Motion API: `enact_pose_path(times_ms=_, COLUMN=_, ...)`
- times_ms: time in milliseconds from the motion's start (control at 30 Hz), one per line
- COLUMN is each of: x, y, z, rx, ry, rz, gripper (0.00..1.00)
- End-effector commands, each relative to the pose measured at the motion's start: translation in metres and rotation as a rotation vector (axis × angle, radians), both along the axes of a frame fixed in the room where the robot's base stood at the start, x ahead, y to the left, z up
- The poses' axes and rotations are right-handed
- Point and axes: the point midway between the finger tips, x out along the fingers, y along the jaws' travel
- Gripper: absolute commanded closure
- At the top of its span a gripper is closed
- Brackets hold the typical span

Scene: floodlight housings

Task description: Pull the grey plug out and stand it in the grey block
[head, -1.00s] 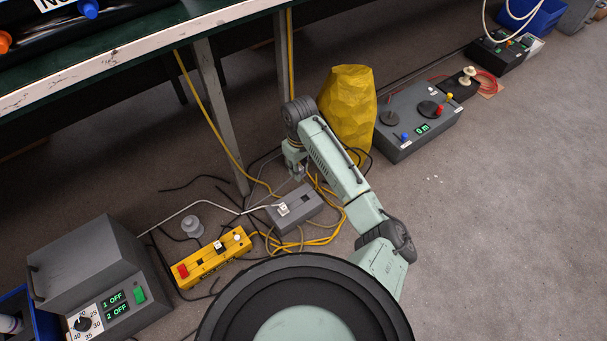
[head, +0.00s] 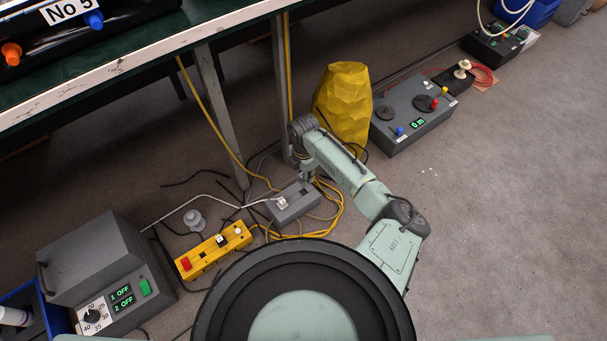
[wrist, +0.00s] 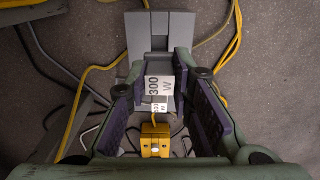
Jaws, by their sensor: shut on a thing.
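The grey block (head: 293,206) lies on the floor below the bench, with a white label on its near end. It also shows in the wrist view (wrist: 184,24), with a slot-like recess along its middle. My gripper (head: 306,180) is at the block's far end, fingers pointing down. In the wrist view my gripper (wrist: 160,67) has its fingers closed around a grey piece, which I take as the grey plug (wrist: 158,64). It overlaps the block in that view, so I cannot tell whether it is seated or held just above.
A yellow switch box (head: 215,250) lies left of the block, with a grey round piece (head: 194,219) beside it. Yellow and black cables surround the block. A yellow faceted bin (head: 342,108) and a grey control box (head: 412,118) stand behind. The floor at right is clear.

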Motion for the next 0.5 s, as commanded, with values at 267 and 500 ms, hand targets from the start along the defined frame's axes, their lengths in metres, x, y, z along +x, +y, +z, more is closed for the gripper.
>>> enact_pose_path(times_ms=267, x=0.0, y=0.0, z=-0.03, rx=0.0, ry=-0.001, rz=0.0, gripper=1.0)
enact_pose_path(times_ms=500, x=0.0, y=0.001, z=-0.048, rx=0.001, ry=-0.001, rz=-0.002, gripper=1.0)
